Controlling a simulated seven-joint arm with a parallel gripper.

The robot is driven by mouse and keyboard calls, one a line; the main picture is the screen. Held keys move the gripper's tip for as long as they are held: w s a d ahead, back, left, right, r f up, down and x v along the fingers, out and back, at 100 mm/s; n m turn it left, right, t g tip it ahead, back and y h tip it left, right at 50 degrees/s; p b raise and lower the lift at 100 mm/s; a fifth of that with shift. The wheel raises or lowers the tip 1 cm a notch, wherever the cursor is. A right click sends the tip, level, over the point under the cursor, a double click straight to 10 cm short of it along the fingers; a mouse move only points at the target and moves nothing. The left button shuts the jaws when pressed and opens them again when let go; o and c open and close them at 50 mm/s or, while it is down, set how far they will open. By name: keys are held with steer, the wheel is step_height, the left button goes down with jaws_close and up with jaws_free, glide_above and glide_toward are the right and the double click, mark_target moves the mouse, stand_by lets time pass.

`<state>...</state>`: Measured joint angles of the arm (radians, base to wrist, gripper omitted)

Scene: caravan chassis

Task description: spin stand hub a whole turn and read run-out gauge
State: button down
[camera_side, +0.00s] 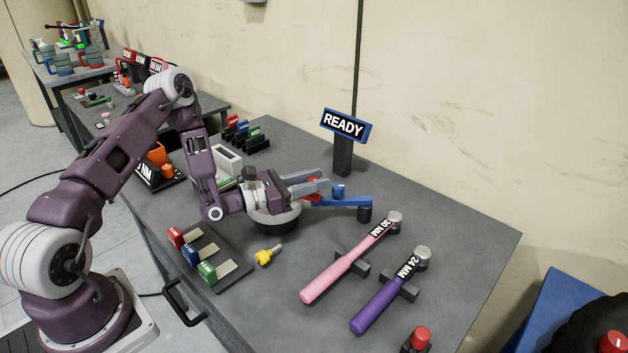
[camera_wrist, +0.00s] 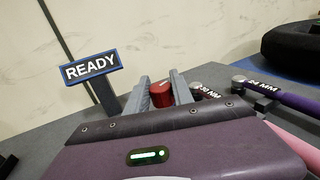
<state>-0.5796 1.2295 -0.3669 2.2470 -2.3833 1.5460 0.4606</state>
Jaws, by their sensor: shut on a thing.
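My gripper (camera_side: 314,187) reaches over a round grey stand with a pale rim (camera_side: 276,219), partly hidden under my wrist. Its fingers are shut on a red cylindrical knob (camera_wrist: 161,95), which shows only partly between them in the side view (camera_side: 315,195). In the wrist view the fingers (camera_wrist: 160,85) lie on both sides of the knob. A blue bar (camera_side: 345,201) extends right from beside the stand, with a small blue knob (camera_side: 338,190) near it. A blue-framed sign (camera_side: 345,126) reads READY on a dark post. I cannot make out a gauge dial or the hub's turn angle.
A yellow piece (camera_side: 268,255) lies in front of the stand. A rack with red, blue and green blocks (camera_side: 230,282) is at the front left.

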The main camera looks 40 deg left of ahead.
steer(key=shift+w, duration=0.1)
steer(key=w+a+n+g+y, duration=0.2)
steer(key=a+n+g+y, duration=0.4)
steer(key=n+y, duration=0.3)
steer(key=w+a+n+g+y, duration=0.2)
steer(key=a+n+g+y, duration=0.4)
steer(key=y, duration=0.8)
steer(key=shift+w+a+n+y, duration=0.35)
steer(key=shift+a+n+y, duration=0.05)
steer(key=shift+a+n, duration=1.5)
steer(key=shift+d, duration=0.1)
steer(key=c, duration=1.1)
jaws_free()
